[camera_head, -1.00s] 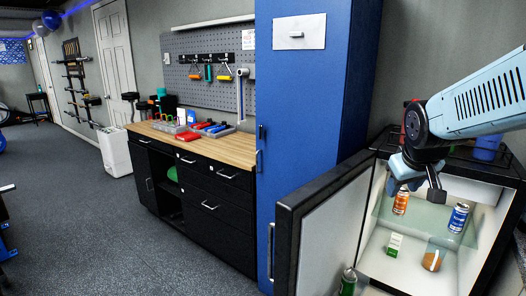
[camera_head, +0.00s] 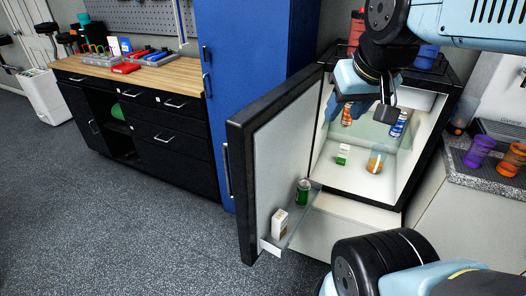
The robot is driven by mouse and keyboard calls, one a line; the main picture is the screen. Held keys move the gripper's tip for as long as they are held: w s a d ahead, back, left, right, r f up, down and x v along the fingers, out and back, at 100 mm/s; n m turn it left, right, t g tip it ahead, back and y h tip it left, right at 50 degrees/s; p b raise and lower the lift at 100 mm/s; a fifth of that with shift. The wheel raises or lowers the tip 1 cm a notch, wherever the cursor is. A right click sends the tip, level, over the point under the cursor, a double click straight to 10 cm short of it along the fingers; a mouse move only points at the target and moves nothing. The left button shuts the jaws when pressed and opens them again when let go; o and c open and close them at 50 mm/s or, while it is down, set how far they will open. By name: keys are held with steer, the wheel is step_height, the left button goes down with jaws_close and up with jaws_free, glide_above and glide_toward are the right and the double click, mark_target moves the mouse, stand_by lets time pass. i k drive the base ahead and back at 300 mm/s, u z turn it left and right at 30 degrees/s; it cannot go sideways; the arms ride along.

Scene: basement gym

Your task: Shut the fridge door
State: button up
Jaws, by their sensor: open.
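The small black fridge (camera_head: 432,150) stands right of the blue cabinet with its white interior showing. Its door (camera_head: 272,165) is wide open, swung out toward me on the left, with the inner face visible. The door shelf holds a green can (camera_head: 302,192) and a white carton (camera_head: 279,223). Inside are an orange can (camera_head: 347,116), a blue can (camera_head: 398,124), a green-and-white carton (camera_head: 343,154) and a brown-and-white item (camera_head: 376,162). My gripper (camera_head: 362,108) is open and empty in front of the upper fridge opening, right of the door and apart from it.
The tall blue cabinet (camera_head: 237,70) stands behind the door. A wooden-topped workbench (camera_head: 165,75) with tool trays is at left. A speckled counter (camera_head: 490,178) with purple and orange cups is at right. The floor (camera_head: 130,220) left of the door is clear.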

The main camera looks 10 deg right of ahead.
mark_target(268, 144)
steer(key=z, duration=0.75)
steer(key=i, duration=0.1)
steer(key=u, duration=2.95)
steer(key=i, duration=1.2)
steer(key=z, duration=0.8)
steer(key=i, duration=0.3)
steer(key=z, duration=1.6)
